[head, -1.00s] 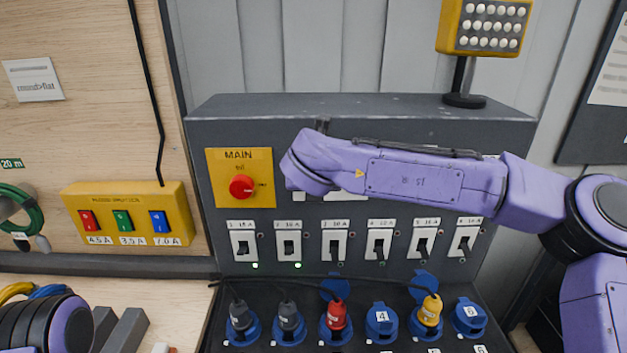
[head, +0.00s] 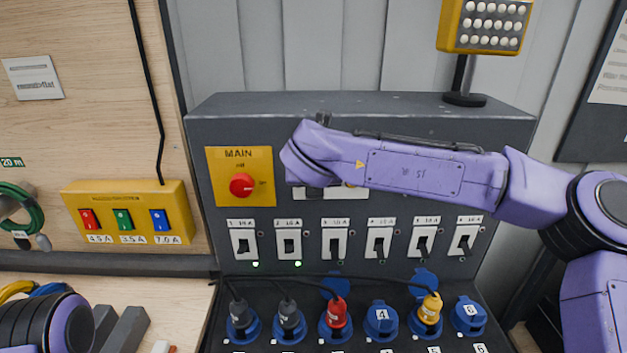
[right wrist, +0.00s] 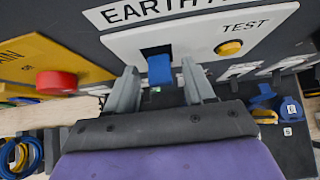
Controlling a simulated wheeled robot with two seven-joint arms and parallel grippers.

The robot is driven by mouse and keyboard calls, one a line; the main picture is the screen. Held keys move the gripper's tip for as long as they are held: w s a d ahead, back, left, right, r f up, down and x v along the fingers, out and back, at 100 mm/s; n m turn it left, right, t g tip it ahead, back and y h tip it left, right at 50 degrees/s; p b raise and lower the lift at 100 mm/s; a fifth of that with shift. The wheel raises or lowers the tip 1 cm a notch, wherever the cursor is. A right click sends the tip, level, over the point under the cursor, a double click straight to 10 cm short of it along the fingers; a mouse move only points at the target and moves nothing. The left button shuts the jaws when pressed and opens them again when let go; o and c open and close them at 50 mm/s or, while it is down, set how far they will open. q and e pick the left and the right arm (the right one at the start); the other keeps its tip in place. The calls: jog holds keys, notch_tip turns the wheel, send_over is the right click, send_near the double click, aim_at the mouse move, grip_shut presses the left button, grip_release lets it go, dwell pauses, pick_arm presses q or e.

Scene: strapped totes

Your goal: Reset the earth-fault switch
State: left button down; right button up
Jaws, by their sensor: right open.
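The earth-fault switch is a blue lever (right wrist: 160,69) in a dark slot on a white plate (right wrist: 193,40) marked EARTH and TEST, seen in the right wrist view. The lever sits toward the lower end of its slot. A yellow test button (right wrist: 229,48) is to its right. My right gripper (right wrist: 160,85) is open, with one finger on each side of the lever and gaps visible. In the head view my right arm hides the switch and most of the plate (head: 318,194). My left arm shows at the lower left, its gripper out of view.
A red main knob (head: 242,185) on a yellow plate is left of the switch. Several white breakers (head: 334,242) line the panel below, above blue sockets (head: 382,320) with plugs and cables. A yellow lamp (head: 485,25) stands on the cabinet.

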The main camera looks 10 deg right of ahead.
jog(key=b+v, duration=0.4)
jog(key=v, duration=0.6)
jog(key=shift+s, duration=0.1)
